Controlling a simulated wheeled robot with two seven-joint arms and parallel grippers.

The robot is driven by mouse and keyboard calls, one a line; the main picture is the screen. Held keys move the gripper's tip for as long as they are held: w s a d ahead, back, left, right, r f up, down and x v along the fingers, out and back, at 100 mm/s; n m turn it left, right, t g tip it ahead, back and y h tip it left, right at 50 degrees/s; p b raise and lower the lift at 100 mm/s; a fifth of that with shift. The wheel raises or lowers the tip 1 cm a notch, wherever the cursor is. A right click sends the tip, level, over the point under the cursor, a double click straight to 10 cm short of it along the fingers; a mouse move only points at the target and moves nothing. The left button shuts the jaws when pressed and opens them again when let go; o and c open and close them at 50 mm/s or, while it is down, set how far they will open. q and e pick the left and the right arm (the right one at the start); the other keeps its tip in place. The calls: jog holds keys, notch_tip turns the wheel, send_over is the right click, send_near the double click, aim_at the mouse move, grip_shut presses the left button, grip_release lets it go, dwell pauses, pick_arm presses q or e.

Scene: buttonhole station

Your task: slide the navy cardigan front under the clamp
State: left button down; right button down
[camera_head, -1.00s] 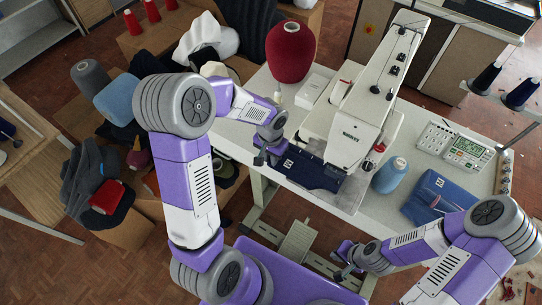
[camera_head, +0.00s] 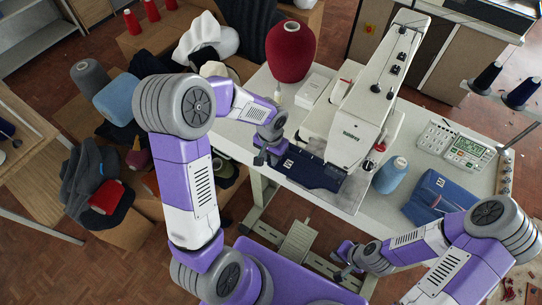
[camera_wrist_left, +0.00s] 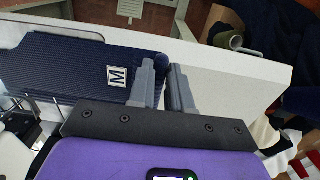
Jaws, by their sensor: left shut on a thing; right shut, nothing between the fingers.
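The navy cardigan front (camera_head: 318,175) lies flat on the white table at the foot of the buttonhole machine (camera_head: 352,135). Its white M label shows near its left end, and its right part reaches the machine head. My left gripper (camera_head: 262,158) is at the panel's left end. In the left wrist view, my left gripper (camera_wrist_left: 163,72) is shut on the edge of the ribbed navy panel (camera_wrist_left: 60,66). The clamp cannot be made out clearly; the machine head hides that area. My right gripper (camera_head: 344,258) is shut and empty, low in front of the table, away from the panel.
A blue thread cone (camera_head: 391,175) stands right of the machine, with a folded blue garment (camera_head: 432,196) and a control panel (camera_head: 468,150) further right. A large red cone (camera_head: 291,52) stands behind at left. The table's front edge runs close to the panel.

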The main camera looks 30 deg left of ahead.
pick_arm(q)
jog(key=c, duration=1)
grip_release()
notch_tip(320, 180, up, 8)
jog(key=shift+f+p, duration=0.2)
jog(key=shift+p, duration=0.5)
